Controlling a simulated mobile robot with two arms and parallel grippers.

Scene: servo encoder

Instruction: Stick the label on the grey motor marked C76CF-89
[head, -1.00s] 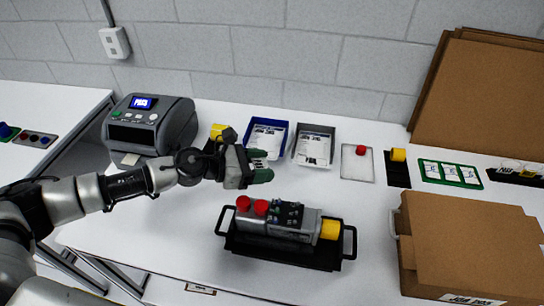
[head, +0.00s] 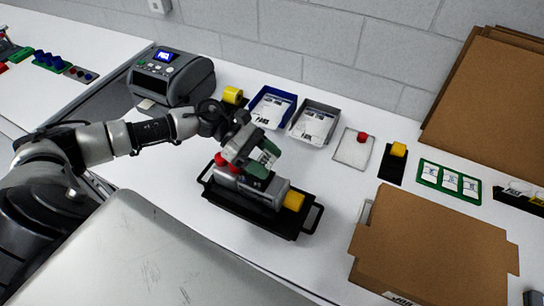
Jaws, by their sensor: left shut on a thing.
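The grey motor (head: 240,190) lies in a black tray (head: 305,233) in the middle of the table. It has red caps on its left end and a yellow end on its right. Its marking cannot be read. My left gripper (head: 263,160), with green fingertips, is over the motor's upper side, close to it; whether it touches cannot be told. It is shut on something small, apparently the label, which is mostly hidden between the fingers. My right gripper is not in view.
A label printer (head: 172,78) with a lit screen and a pale slip at its front stands back left. A blue bin (head: 292,101) and a grey bin (head: 334,127) hold white packets. A cardboard box (head: 430,245) stands right. Clear table lies around the tray.

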